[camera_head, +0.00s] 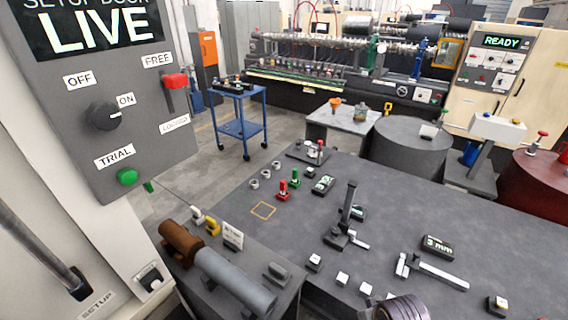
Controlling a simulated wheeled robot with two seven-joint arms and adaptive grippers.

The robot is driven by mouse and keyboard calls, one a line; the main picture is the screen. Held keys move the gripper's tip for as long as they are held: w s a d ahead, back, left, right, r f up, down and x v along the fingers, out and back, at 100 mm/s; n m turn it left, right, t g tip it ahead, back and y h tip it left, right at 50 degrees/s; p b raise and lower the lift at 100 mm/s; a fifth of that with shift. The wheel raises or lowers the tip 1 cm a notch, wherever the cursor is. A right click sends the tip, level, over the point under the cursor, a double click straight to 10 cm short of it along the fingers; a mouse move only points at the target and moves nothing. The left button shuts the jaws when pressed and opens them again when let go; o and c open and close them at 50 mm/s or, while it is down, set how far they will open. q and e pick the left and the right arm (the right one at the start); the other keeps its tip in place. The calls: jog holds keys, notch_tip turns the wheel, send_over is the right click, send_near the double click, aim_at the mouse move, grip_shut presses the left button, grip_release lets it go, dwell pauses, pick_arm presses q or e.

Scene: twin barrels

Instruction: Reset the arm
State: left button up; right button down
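Neither of my grippers shows in the head view, and no arm can be made out with certainty. A grey control panel (65,140) fills the upper left. It has a black knob (103,116) between OFF and ON labels, its pointer toward ON. A red lever (174,82) sits below the FREE label and above a LOCKED label. A green button (127,177) is under the TRIAL label. The panel's screen (95,30) reads LIVE.
A dark grey table (400,210) spans the middle and right, with small blocks, gauges and a "3 mm" display (437,246). A brown-and-grey cylinder (215,270) lies on a nearer bench. A ribbed cylinder (402,308) is cut off below. A blue cart (238,117) stands on open floor.

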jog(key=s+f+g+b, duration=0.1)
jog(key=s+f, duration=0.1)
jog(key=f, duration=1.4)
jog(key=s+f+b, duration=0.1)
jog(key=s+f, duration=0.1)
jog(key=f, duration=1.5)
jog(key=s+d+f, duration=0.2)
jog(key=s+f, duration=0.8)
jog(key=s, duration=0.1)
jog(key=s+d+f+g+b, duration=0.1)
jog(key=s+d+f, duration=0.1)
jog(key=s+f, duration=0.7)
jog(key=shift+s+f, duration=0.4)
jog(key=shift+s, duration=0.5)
